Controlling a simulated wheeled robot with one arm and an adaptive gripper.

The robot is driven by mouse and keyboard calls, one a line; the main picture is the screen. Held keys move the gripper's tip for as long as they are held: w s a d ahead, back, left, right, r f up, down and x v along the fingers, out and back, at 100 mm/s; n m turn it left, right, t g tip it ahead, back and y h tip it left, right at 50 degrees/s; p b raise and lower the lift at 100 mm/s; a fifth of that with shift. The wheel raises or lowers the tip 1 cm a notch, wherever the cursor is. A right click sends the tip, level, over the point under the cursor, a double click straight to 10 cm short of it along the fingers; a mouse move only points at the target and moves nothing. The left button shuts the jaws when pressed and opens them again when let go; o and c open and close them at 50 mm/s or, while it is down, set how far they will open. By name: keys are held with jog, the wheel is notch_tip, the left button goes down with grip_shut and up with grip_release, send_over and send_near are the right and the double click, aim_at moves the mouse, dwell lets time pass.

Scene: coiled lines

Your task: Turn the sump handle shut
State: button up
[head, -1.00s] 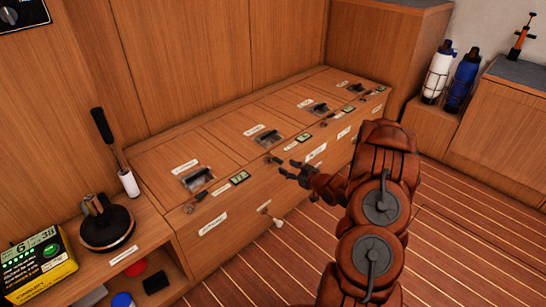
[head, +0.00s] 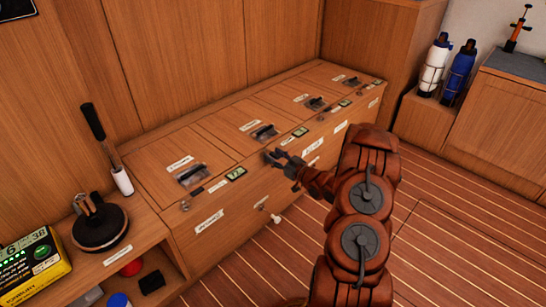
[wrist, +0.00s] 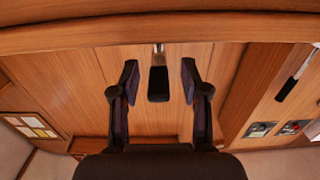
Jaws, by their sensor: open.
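A black handle (wrist: 158,84) on a short silver stem shows in the wrist view, between the two fingers of my gripper (wrist: 159,80). There are gaps on both sides, so the fingers are open and apart from it. In the head view my gripper (head: 279,157) is at the top front edge of the locker row, where it hides the fitting behind it. Another small black lever (head: 197,191) sits on that edge further left. The labels are too small to read, so I cannot tell from them which handle is the sump's.
The wooden locker row (head: 222,150) has several recessed black latches and green displays (head: 236,173). A white knob (head: 275,218) sticks out of its front. A black winch (head: 102,226) and yellow box (head: 32,262) stand at left. The striped floor (head: 440,210) at right is clear.

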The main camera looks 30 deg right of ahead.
jog(key=shift+w+a, duration=0.1)
jog(key=shift+w, duration=0.6)
grip_shut()
dwell(0.3)
